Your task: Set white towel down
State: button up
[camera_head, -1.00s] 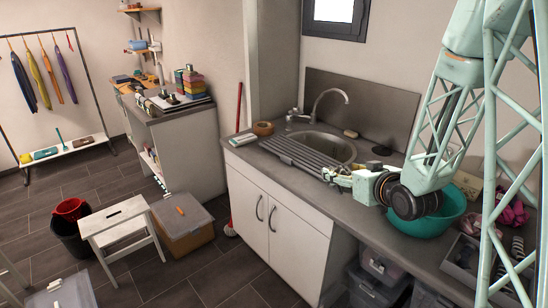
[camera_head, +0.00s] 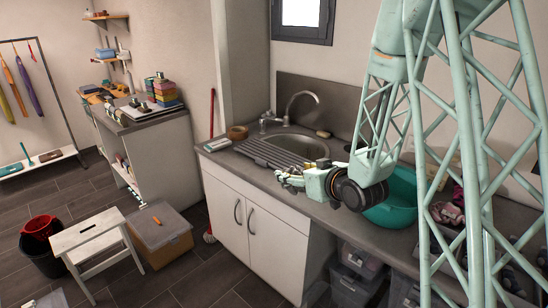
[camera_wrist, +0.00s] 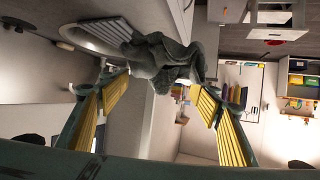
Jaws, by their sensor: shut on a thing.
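My gripper (camera_head: 288,180) is over the counter near its front edge, by the right end of the ribbed drainboard. In the wrist view its yellow-padded fingers (camera_wrist: 158,80) are closed in on a crumpled cloth (camera_wrist: 165,62). This cloth looks dark grey-green in the shade, not white, and hangs bunched between the fingertips. The cloth is too small to make out clearly in the head view. I cannot tell whether it touches the counter.
The sink (camera_head: 298,146) with its tap and the drainboard (camera_head: 268,155) lie behind my gripper. A teal basin (camera_head: 398,200) stands to the right. A brown roll (camera_head: 237,132) and a small pale item (camera_head: 217,145) lie at the counter's left end. A white stool (camera_head: 88,230) stands on the floor.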

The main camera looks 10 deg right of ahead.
jog(key=w+f+p, duration=0.2)
jog(key=w, duration=0.6)
jog(key=w+f+p, duration=0.2)
jog(key=w, duration=0.6)
jog(key=w+f+p, duration=0.2)
jog(key=w, duration=0.6)
jog(key=shift+w+d+f, duration=0.1)
jog(key=shift+w+d, duration=0.3)
jog(key=shift+w+f+p, duration=0.35)
jog(key=shift+w, duration=0.4)
jog(key=p, duration=0.1)
send_over(275, 156)
jog(key=shift+w+f, duration=0.2)
jog(key=shift+f, duration=0.55)
jog(key=shift+f, duration=0.1)
jog(key=shift+f, duration=1.6)
